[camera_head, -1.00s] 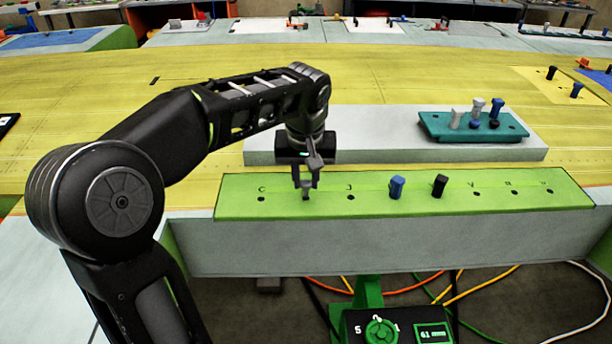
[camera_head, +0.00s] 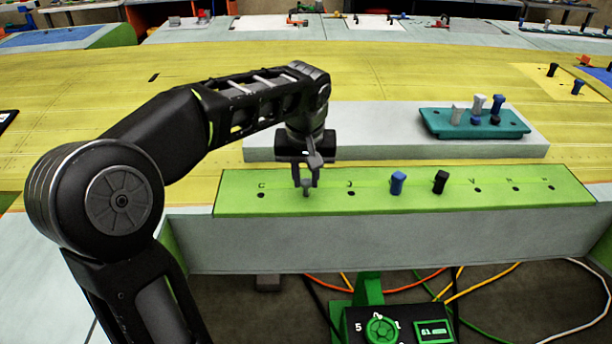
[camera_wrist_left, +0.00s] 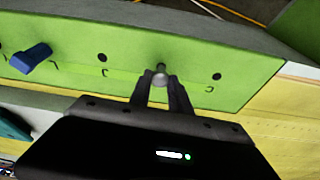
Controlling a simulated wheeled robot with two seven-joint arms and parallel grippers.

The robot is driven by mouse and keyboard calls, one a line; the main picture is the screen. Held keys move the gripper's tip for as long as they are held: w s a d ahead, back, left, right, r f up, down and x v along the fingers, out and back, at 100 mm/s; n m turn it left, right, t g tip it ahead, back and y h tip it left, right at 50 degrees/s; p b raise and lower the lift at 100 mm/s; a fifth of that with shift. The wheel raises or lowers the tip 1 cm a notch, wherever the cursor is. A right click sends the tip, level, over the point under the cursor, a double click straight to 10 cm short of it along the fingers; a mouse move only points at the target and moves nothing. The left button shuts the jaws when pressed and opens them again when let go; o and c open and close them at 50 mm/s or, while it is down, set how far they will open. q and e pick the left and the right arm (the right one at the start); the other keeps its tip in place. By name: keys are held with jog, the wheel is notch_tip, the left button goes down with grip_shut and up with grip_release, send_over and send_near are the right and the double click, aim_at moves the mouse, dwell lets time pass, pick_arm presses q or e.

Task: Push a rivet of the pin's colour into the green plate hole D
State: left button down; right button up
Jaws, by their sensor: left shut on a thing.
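The green plate (camera_head: 420,205) lies along the front ledge with a row of small dark holes and faint letters, too small to read surely. My left gripper (camera_head: 306,186) points down at the plate, between the leftmost hole and the hole to its right. It is shut on a small grey rivet, which shows between the fingertips in the left wrist view (camera_wrist_left: 159,79). A dark spot, seemingly a hole, lies right at the rivet's end; I cannot tell whether the rivet is in it. A blue rivet (camera_head: 397,183) and a black rivet (camera_head: 440,182) stand in the plate.
Behind the plate, a teal holder (camera_head: 432,124) with several light grey, blue and black pieces stands on a grey block (camera_head: 380,150). A dial box (camera_head: 400,330) sits below the front edge. Three holes at the plate's right are empty.

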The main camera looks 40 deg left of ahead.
pick_arm(q)
jog(key=shift+f+b, duration=0.6)
jog(key=shift+f, duration=0.35)
jog(key=c, duration=1.1)
grip_release()
jog(key=v, duration=0.7)
jog(key=shift+s+r+b, duration=0.1)
jog(key=shift+r+b, duration=0.25)
jog(key=shift+r, duration=0.05)
